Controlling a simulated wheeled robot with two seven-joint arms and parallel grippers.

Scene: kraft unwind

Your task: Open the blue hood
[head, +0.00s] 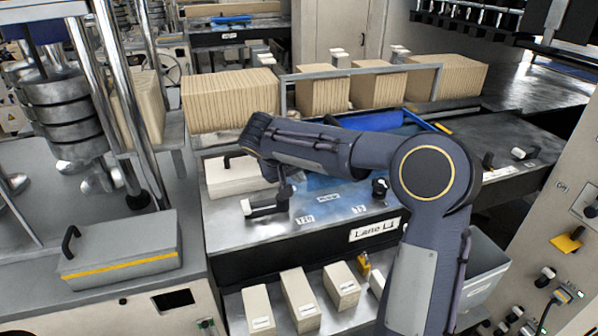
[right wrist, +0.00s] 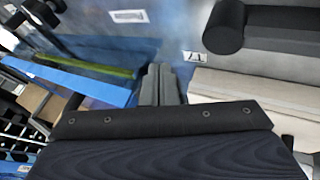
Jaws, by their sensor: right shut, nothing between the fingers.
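A blue part (head: 372,121), which looks like the blue hood, lies at the back of the Lane Li station, partly hidden behind my right forearm. A bluish surface (head: 335,184) also shows below the forearm; I cannot tell whether it belongs to the hood. A blue bar (right wrist: 75,82) crosses the left of the right wrist view. My right gripper (head: 286,190) points down over the station top, near a black handle (head: 264,207). Its fingers (right wrist: 160,84) are shut and empty. Contact with the surface cannot be told. My left gripper is not in view.
A pale block (head: 234,176) sits left of my gripper. A grey box with a yellow stripe (head: 120,258) is at the left.

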